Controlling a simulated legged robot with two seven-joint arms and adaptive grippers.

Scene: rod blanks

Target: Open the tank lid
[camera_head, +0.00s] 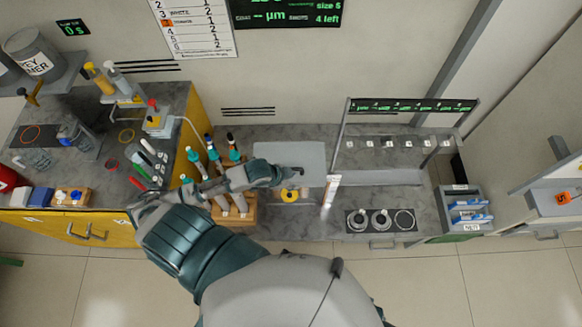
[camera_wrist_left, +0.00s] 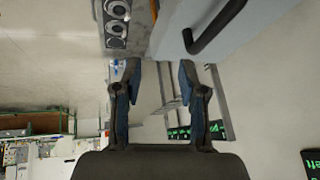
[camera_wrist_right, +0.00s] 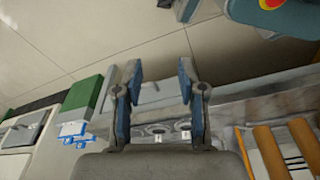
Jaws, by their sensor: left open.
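The tank lid (camera_head: 308,155) looks like a flat light-grey panel on the bench, left of the rack. In the left wrist view, a pale blue-grey body (camera_wrist_left: 262,22), probably the lid, with a dark bar handle (camera_wrist_left: 217,26) fills the upper right. My left gripper (camera_head: 293,171) reaches over the panel from the left and hides part of it. In its wrist view it is open and empty (camera_wrist_left: 158,66), with the handle beyond and right of its fingertips. Contact cannot be told. My right gripper (camera_wrist_right: 158,70) is open and empty, near the bench edge; the head view does not show it.
A wooden holder with teal-topped tools (camera_head: 234,214) stands beside my left forearm. A yellow ring (camera_head: 290,196) lies in front of the panel. To the right are a tall rack (camera_head: 341,140), a white upright strip (camera_head: 330,190), a dish plate (camera_head: 381,231) and a grey bin (camera_head: 455,195).

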